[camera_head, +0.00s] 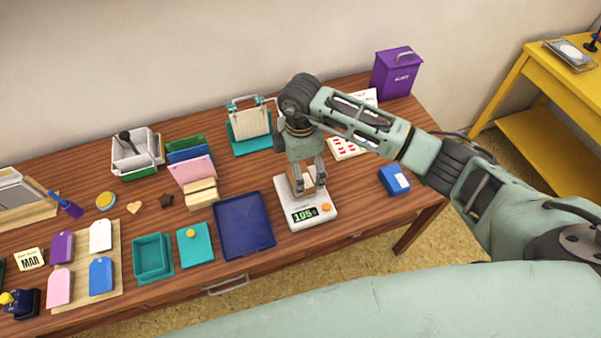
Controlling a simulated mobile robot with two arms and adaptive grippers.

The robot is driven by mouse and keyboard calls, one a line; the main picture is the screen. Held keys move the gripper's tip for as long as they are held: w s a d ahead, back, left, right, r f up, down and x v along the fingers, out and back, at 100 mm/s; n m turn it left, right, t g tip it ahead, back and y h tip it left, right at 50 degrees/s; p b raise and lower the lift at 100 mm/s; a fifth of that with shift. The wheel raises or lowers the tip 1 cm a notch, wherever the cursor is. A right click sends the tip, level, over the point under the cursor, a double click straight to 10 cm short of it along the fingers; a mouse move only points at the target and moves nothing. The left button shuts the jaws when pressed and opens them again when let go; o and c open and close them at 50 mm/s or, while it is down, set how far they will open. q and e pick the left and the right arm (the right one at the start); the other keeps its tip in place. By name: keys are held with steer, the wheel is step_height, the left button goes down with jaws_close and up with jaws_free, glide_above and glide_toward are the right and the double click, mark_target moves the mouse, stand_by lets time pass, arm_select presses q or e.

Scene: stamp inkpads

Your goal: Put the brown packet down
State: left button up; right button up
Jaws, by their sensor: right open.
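The brown packet (306,189) sits on the white scale (300,220), whose green display reads what looks like 106. My right gripper (308,192) comes down from above and has its fingers on either side of the packet. The fingers are open, and they hide part of the packet. I cannot tell whether a finger touches it. My left gripper is not in view.
A blue tray (243,226) lies just left of the scale, and a blue box (395,181) lies to its right. A purple bin (397,73) stands at the back right. Pink and tan items (198,178) stand left of the scale. Bare wood shows right of the scale.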

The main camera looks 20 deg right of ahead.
step_height(320, 180, up, 9)
steer(key=b, duration=0.2)
steer(key=shift+r, duration=0.15)
stand_by(0.3)
